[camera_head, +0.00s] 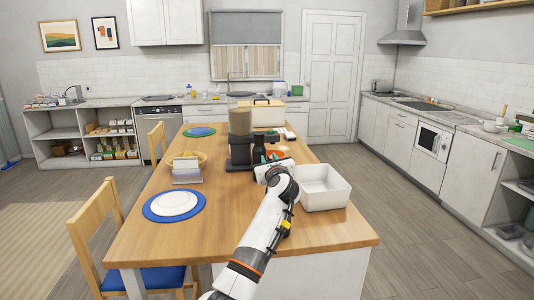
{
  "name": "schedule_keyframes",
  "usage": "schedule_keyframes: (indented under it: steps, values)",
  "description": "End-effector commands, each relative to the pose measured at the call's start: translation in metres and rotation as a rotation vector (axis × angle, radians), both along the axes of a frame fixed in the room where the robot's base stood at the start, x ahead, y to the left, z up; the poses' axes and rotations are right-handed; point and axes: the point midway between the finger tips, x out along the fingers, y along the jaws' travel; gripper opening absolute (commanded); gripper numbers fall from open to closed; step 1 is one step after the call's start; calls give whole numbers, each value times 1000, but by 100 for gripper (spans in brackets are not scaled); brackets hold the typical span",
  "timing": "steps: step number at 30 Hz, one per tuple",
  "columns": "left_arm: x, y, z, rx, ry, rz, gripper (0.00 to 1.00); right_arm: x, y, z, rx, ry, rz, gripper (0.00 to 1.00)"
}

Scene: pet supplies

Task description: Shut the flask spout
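My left arm comes up from the bottom edge and reaches over the wooden table. Its gripper (269,162) is at the far end of the arm, left of a white bin. The fingers are small and partly hidden by the wrist, so I cannot tell whether they are open or shut. A dark upright thing (258,153) stands just beyond the gripper; it may be the flask, but its spout cannot be made out. I cannot tell whether the gripper touches it. My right gripper is not in view.
A tall dark appliance (239,125) stands left of the gripper. The white bin (325,198) is to the right. The table's front middle (215,235) is clear.

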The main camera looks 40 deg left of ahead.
Motion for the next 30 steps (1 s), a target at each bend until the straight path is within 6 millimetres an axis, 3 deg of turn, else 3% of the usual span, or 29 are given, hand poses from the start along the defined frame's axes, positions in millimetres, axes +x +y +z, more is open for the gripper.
schedule_keyframes:
  steps: [3, 9, 23, 27, 30]
  values:
    - [10, 17, 2, 1, 3, 2, 26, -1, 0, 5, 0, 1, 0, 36]
    - [23, 31, 0, 1, 3, 1, 26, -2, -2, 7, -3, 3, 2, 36]
    - [27, 38, -1, 1, 2, 0, 26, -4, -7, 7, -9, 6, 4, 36]
    - [27, 38, -1, 1, 2, 0, 3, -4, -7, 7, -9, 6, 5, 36]
    - [27, 38, -1, 1, 2, 0, 0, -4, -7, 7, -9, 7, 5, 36]
